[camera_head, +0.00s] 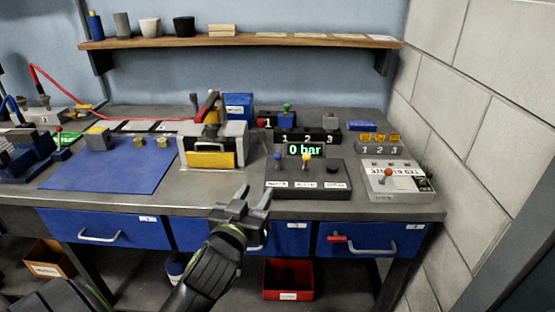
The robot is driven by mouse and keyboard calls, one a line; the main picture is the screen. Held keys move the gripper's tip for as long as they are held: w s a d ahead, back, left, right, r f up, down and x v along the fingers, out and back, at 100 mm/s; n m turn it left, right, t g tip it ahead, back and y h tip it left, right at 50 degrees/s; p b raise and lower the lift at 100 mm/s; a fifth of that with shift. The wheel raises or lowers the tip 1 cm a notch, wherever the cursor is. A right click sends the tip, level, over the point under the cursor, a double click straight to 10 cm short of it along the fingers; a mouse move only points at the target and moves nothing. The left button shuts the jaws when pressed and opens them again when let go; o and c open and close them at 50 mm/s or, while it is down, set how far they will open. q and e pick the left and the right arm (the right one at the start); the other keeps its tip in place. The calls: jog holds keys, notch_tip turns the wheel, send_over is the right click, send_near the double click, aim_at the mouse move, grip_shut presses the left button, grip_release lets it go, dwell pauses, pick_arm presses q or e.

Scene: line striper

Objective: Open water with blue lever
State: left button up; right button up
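A dark control box (306,189) stands on the bench near its front edge. My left gripper (256,190) is open and empty, just in front of and left of the box, below the blue lever in the picture. It looks apart from the lever.
A grey press-like fixture (212,143) stands left of the box, beside a blue mat (110,172). A light box with a red knob (396,182) stands at the right. Behind are blocks numbered 1 to 3 (306,135). Blue drawers (370,239) run below the bench top.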

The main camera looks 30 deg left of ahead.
aim_at(276, 159)
pick_arm(q)
jog(key=p+x, duration=0.1)
jog(key=x, duration=1.5)
jog(key=shift+w+a+f, duration=0.15)
jog(key=shift+w, duration=0.15)
grip_shut()
